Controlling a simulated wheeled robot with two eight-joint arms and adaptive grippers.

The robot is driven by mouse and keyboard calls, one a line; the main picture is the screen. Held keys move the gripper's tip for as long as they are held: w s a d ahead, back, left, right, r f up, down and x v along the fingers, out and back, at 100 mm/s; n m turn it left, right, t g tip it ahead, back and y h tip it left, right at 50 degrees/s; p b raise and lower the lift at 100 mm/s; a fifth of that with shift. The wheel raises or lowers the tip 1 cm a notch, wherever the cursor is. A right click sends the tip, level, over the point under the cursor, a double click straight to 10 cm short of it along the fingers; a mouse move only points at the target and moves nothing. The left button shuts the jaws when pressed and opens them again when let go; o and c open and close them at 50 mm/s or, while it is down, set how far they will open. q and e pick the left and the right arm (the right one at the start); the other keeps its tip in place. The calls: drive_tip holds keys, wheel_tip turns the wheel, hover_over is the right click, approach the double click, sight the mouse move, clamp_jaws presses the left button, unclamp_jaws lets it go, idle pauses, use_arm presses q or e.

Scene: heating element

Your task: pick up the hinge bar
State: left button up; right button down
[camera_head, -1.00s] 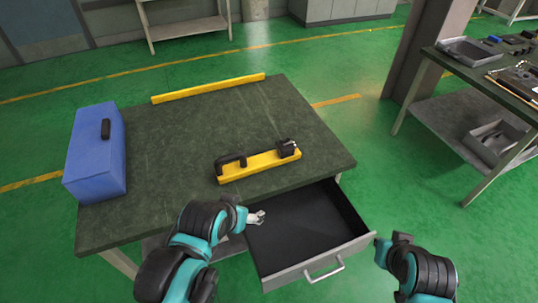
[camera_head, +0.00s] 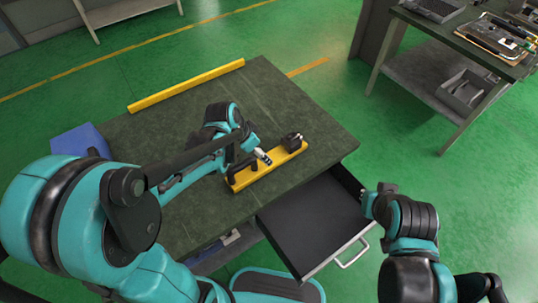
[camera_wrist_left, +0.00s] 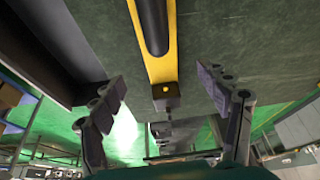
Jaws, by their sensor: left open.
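A yellow bar (camera_head: 277,164) with a black handle and a black block at its right end lies on the dark green table. I cannot tell whether this or the plain yellow bar (camera_head: 190,84) at the table's back edge is the hinge bar. My left gripper (camera_head: 263,157) is over the handled bar, partly covering it. In the left wrist view the gripper (camera_wrist_left: 168,100) is open and empty, its fingers on either side of the end of the handled bar (camera_wrist_left: 162,68), apart from it. My right gripper (camera_head: 372,197) is beside the open drawer; its finger state is unclear.
The open drawer (camera_head: 315,222) juts from the table's front right and looks empty. A blue box (camera_head: 78,141) stands at the table's left, partly hidden by my left arm. Another workbench (camera_head: 455,45) stands at the upper right.

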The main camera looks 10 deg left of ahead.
sight(263, 163)
use_arm(q)
drive_tip(key=shift+w+d+f+m, duration=0.2)
drive_tip(key=shift+w+f+m, duration=0.2)
drive_tip(key=shift+w+f, duration=0.2)
drive_tip(key=b+x, duration=0.1)
drive_tip(key=x, duration=0.1)
drive_tip(key=shift+d+f, duration=0.1)
drive_tip(key=shift+f, duration=0.35)
drive_tip(key=b+x, duration=0.3)
drive_tip(key=x, duration=0.2)
drive_tip(key=shift+d, duration=0.1)
drive_tip(key=shift+r, duration=0.1)
drive_tip(key=c, duration=0.3)
clamp_jaws()
